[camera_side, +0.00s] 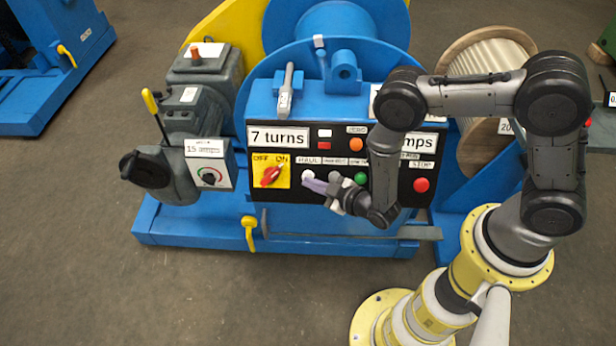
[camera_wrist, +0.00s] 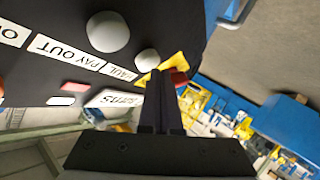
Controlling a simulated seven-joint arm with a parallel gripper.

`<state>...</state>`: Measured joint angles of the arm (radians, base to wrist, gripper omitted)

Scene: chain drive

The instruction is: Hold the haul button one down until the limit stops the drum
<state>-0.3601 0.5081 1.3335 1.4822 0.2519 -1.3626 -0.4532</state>
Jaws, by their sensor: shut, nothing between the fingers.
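The haul button (camera_side: 308,174) is a pale round button under the HAUL label on the black panel (camera_side: 300,212). In the wrist view the haul button (camera_wrist: 147,60) stands just beyond my fingertips. My gripper (camera_side: 308,182) is shut and empty, with its tips at the button in the side view; it also shows in the wrist view (camera_wrist: 160,80). I cannot tell whether the tips touch or press the button. The blue drum (camera_side: 335,22) stands behind the panel; whether it turns cannot be seen. A plate (camera_side: 278,137) reads "7 turns".
Left of the haul button is a red rotary switch (camera_side: 270,176) on a yellow OFF/ON plate. To its right are a grey pay-out button (camera_side: 335,178), a green button (camera_side: 361,179) and a red stop button (camera_side: 421,184). A grey motor unit (camera_side: 205,75) stands at left.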

